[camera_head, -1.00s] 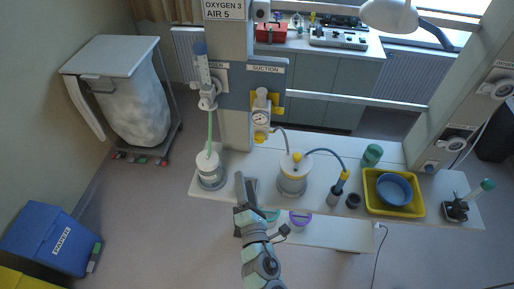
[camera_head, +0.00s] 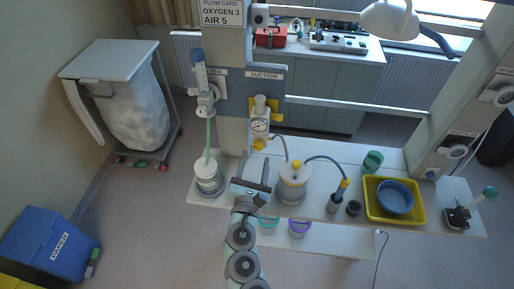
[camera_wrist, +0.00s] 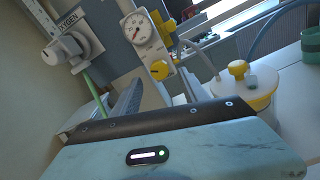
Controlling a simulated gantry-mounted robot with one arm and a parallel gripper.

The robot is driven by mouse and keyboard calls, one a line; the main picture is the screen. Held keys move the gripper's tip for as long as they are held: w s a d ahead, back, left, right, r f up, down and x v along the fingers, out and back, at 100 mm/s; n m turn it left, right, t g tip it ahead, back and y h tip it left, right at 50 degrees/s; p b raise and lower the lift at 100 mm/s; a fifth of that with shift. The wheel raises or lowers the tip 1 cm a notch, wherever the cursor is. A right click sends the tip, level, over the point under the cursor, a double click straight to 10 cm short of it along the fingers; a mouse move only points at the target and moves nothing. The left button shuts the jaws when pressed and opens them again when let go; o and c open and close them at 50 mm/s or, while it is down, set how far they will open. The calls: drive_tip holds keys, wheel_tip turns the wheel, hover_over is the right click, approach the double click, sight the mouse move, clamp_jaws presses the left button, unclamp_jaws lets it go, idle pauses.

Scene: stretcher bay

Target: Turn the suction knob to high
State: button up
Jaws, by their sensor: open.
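The suction unit (camera_head: 259,126) hangs on the wall panel under the SUCTION label, with a round gauge. Its yellow knob (camera_wrist: 159,69) sits below the gauge in the wrist view, and the knob also shows in the head view (camera_head: 259,144). My gripper (camera_head: 254,163) is open and empty, below and in front of the knob and apart from it. In the wrist view the two fingers of my gripper (camera_wrist: 160,92) point up toward the suction unit, with the knob seen above and between them. The knob's exact setting cannot be read.
The oxygen flowmeter (camera_head: 201,85) hangs left of the suction unit, with a green tube down to a white container (camera_head: 208,176). A suction jar (camera_head: 293,183) with a yellow cap stands close on the right. A yellow tray (camera_head: 377,210) with a blue bowl (camera_head: 396,196) lies further right.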

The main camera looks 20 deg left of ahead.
sight(257, 148)
drive_tip(key=x, duration=0.4)
drive_tip(key=shift+a+r+p, duration=0.1)
drive_tip(key=shift+p, duration=0.25)
drive_tip(key=shift+w, duration=0.3)
clamp_jaws()
